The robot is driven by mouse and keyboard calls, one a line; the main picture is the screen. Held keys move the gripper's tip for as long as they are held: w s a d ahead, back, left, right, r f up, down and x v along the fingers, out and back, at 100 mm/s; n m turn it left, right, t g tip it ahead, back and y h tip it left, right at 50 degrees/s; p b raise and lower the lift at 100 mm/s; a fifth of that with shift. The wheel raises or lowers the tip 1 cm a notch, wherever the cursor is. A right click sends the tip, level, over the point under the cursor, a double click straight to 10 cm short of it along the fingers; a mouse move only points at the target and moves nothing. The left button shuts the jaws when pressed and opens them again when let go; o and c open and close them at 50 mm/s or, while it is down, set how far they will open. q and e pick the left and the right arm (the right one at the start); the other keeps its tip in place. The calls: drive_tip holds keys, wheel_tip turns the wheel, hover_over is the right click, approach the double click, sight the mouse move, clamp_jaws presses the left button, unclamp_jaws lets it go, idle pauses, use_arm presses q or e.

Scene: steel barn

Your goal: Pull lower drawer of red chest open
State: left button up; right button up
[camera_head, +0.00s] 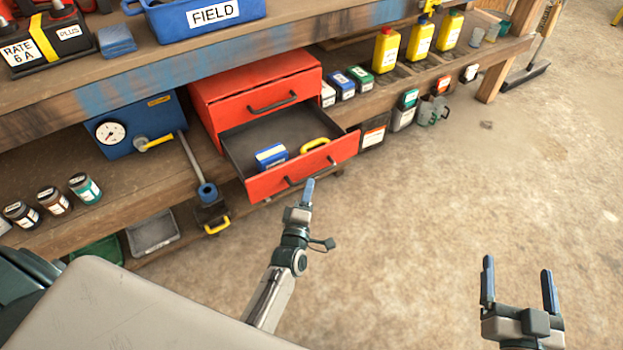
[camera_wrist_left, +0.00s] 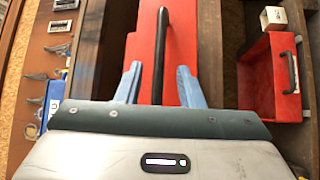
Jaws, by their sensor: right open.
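The red chest (camera_head: 262,78) stands on the lower shelf of the workbench. Its upper drawer, with a dark handle (camera_head: 272,102), is shut. Its lower drawer (camera_head: 340,152) is pulled well out, and a blue box (camera_head: 271,156) and a yellow-handled thing (camera_head: 316,144) lie inside. My left gripper (camera_head: 308,190) is at the lower drawer's front. In the left wrist view, my left gripper (camera_wrist_left: 160,84) has its fingers apart, with the dark bar handle (camera_wrist_left: 160,50) between them and gaps on both sides. My right gripper (camera_head: 519,285) is open and empty over the floor, far from the chest.
Small boxes (camera_head: 342,84) and yellow bottles (camera_head: 386,50) stand to the right. The concrete floor (camera_head: 430,200) in front of the drawer is clear.

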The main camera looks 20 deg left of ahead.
use_arm(q)
drive_tip(key=s, duration=0.5)
drive_tip(key=shift+s+d+f, duration=0.2)
drive_tip(key=shift+d+f, duration=0.1)
drive_tip(key=shift+f, duration=0.05)
use_arm(e)
drive_tip(key=shift+s+f+g, duration=0.1)
drive_tip(key=shift+f+g, duration=0.2)
drive_tip(key=shift+f, duration=0.2)
